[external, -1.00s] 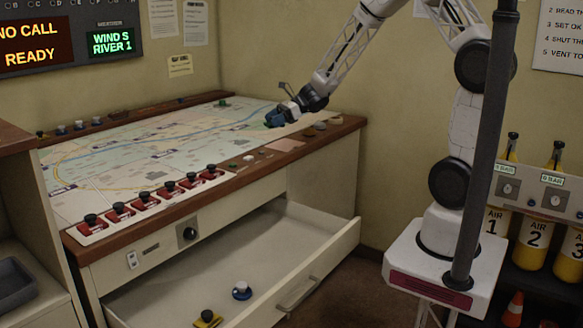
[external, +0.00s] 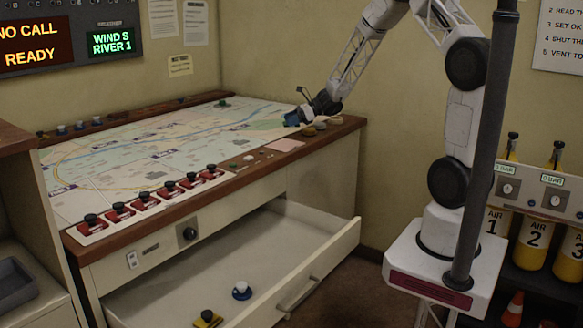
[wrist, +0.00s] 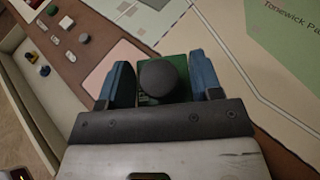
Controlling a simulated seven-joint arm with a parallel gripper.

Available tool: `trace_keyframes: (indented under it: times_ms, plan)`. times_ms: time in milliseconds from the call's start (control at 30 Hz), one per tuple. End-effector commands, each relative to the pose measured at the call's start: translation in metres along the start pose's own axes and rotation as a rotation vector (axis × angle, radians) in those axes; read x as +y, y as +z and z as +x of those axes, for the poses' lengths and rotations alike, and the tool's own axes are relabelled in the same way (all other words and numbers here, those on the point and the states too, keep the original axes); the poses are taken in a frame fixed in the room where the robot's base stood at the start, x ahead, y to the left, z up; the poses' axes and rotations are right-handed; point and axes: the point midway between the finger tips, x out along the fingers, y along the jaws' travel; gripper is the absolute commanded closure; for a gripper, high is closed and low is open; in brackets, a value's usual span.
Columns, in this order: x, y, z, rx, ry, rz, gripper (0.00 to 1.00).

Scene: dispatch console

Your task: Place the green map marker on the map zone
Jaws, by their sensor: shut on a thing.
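The green map marker (wrist: 164,80), a green block with a dark round knob, sits between the two blue fingers of my gripper (wrist: 163,88) in the wrist view. The fingers are shut on it. In the external view my gripper (external: 293,118) is low at the right end of the console, by the map's right edge; the held marker cannot be made out there. The map (external: 140,150) covers the sloping console top. It also shows at the right in the wrist view (wrist: 285,85). I cannot tell whether the marker touches the surface.
Red-based switches (external: 145,200) line the map's front edge. A small green piece (external: 223,103) stands at its back edge. The open drawer (external: 290,225) holds a blue-based piece (external: 241,291) and a yellow one (external: 208,319). A pink pad (external: 285,145) lies on the wooden edge.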

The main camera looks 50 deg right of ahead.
Motion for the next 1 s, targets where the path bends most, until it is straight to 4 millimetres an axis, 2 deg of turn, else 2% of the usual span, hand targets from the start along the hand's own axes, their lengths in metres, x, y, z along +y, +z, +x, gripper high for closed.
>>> trace_keyframes:
  times_ms: [133,567,767,1000]
  plan:
    - [0.0,-0.005,0.003,0.0,0.0,-0.002,0.65]
    - [-0.002,-0.005,0.004,0.0,0.0,-0.002,0.65]
    - [-0.016,-0.004,0.014,0.0,0.001,-0.002,0.65]
    - [-0.045,0.001,0.033,-0.001,0.001,-0.001,0.65]
